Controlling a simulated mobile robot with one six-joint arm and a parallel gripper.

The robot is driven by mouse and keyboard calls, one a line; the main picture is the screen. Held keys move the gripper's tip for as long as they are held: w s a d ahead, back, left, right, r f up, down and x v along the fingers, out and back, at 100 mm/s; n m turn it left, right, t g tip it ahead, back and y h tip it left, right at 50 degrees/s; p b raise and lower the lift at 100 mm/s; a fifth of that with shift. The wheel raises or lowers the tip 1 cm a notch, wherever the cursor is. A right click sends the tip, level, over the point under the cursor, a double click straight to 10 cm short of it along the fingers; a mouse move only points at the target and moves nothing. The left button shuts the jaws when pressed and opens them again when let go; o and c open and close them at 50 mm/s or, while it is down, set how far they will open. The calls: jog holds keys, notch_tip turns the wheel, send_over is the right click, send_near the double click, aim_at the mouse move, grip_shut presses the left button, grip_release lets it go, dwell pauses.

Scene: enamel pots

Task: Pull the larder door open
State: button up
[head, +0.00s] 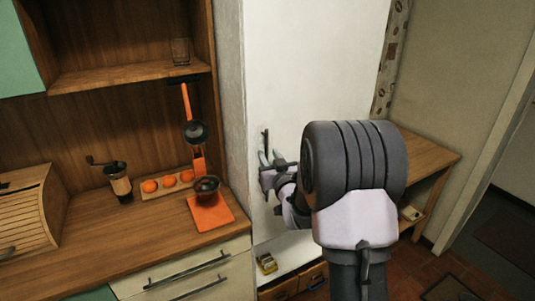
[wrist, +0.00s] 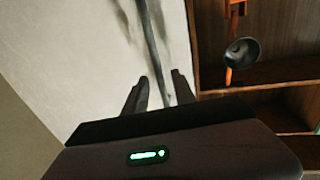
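The larder door (head: 310,75) is a tall pale white panel in the middle of the head view. It looks shut. Its upright dark handle (head: 265,140) is near the door's left edge; the lower part is hidden by my gripper. My gripper (head: 267,162) is at the handle. In the wrist view, the handle (wrist: 153,45) runs down between the two fingers of my gripper (wrist: 160,88), which stand apart with gaps beside the bar. I cannot tell whether either finger touches it. The door (wrist: 85,50) fills the left of that view.
Left of the door, a wooden counter (head: 130,255) holds a bread box (head: 30,210), a grinder (head: 120,182), several orange fruits on a board and a dark bowl on an orange mat (head: 208,215). A wooden table (head: 425,155) stands right, behind my arm.

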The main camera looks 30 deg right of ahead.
jog(key=shift+w, duration=0.6)
jog(key=shift+d, duration=0.1)
grip_shut()
dwell(0.9)
